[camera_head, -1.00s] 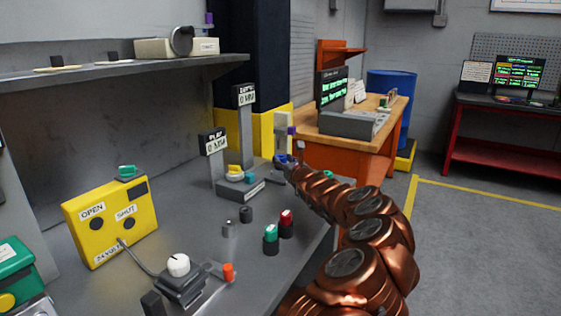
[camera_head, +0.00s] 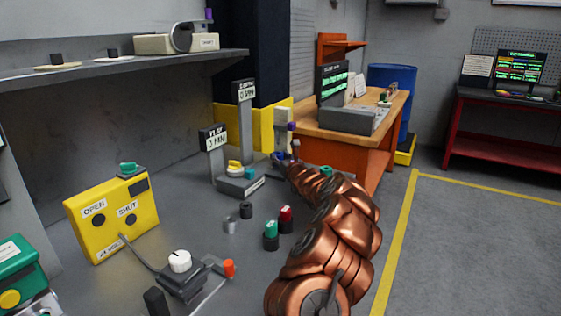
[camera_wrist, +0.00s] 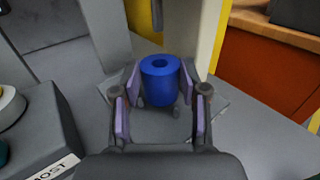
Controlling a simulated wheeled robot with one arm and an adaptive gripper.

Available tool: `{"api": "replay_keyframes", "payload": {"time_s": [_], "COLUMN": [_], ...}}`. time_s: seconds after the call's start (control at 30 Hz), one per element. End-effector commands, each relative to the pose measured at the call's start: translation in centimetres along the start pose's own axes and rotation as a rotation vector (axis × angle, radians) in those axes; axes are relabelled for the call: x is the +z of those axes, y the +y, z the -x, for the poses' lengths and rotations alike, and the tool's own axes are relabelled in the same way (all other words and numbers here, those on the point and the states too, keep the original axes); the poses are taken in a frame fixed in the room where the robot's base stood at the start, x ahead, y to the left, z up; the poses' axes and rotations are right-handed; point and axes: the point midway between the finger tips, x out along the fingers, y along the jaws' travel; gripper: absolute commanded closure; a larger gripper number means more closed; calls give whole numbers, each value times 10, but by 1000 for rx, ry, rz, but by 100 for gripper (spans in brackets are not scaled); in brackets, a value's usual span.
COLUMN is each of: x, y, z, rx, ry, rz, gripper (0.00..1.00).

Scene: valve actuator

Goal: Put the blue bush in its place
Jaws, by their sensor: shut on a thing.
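The blue bush (camera_wrist: 160,82) is a short blue cylinder with a hole in its top. In the wrist view it stands upright between the purple-padded fingers of my gripper (camera_wrist: 160,90), which is shut on it. In the head view my gripper (camera_head: 284,160) is small, at the bench's far right end, by the pale post (camera_head: 281,130).
A grey block (camera_head: 240,186) with yellow and teal parts and two display posts stands left of my gripper. Red (camera_head: 286,214) and green (camera_head: 271,230) capped pieces stand nearer on the bench. The yellow OPEN/SHUT box (camera_head: 112,218) is at the left. An orange workbench (camera_head: 340,143) stands beyond.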

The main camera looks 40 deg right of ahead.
Motion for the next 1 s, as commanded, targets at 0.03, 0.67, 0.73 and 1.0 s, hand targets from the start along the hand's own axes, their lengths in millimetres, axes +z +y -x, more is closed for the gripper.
{"api": "replay_keyframes", "payload": {"time_s": [0.03,0.67,0.73,1.0], "x": [-7,-17,-17,-17], "y": [0,0,0,0], "z": [0,0,0,0], "rx": [0,0,0,0], "ry": [2,-2,-2,-1], "rz": [-1,1,1,1], "gripper": [100,43,36,31]}}
